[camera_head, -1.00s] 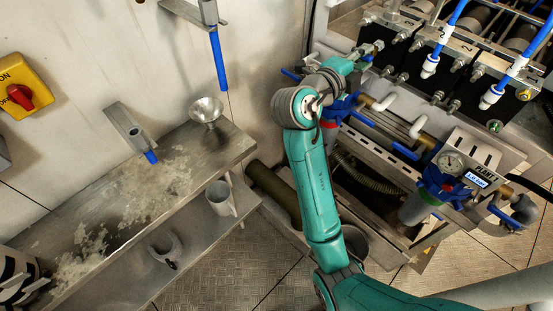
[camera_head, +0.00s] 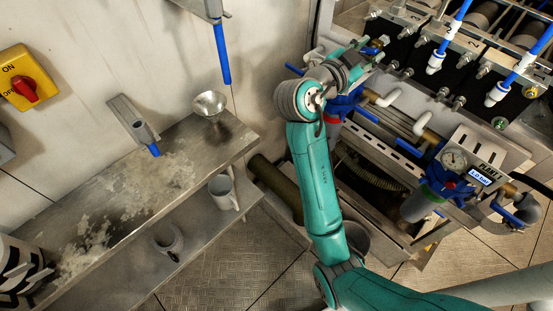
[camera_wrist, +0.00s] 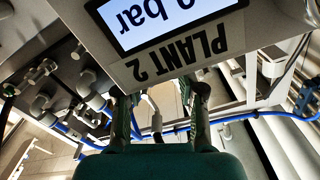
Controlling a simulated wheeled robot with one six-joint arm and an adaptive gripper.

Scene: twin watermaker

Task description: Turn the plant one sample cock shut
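My gripper (camera_head: 366,52) is at the upper left of the machine in the head view, beside small metal fittings. In the wrist view my gripper (camera_wrist: 160,108) has its two fingers spread apart. A slim pale part with a dark end (camera_wrist: 156,122) shows between them, apparently not touched; I cannot tell whether it is a cock. A panel marked PLANT 2 (camera_wrist: 190,50), upside down, hangs just above the fingers. In the head view, a panel with a gauge and a display (camera_head: 485,165) reads PLANT, its number unclear. I cannot pick out the plant one sample cock for certain.
Blue hoses (camera_head: 450,25) and white elbows crowd the machine's top. A blue-capped filter housing (camera_head: 440,185) stands at its right. A steel shelf (camera_head: 200,150) with a funnel (camera_head: 209,104) and a mug (camera_head: 222,193) is at left. Blue tubing (camera_wrist: 235,117) runs behind my fingers.

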